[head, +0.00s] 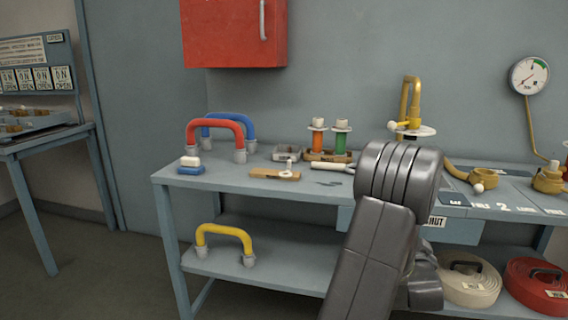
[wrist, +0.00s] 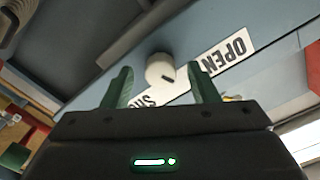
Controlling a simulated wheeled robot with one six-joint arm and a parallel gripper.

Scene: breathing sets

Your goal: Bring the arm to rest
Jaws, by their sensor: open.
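My arm (head: 382,225) rises dark grey in the right foreground of the head view, in front of the bench. My gripper is hidden there behind the arm. In the wrist view my gripper (wrist: 159,72) is open, its two green fingers apart. A white round knob (wrist: 160,68) shows between the fingertips in that picture; the gripper is not shut on it, and I cannot tell how far off it is.
The grey-blue bench (head: 225,181) carries a red hose handle (head: 215,124), orange and green cylinders and small parts. A yellow pipe (head: 410,100) and a round gauge (head: 529,75) stand at right. The lower shelf holds a yellow handle (head: 224,230) and rolled hoses. Floor is clear at left.

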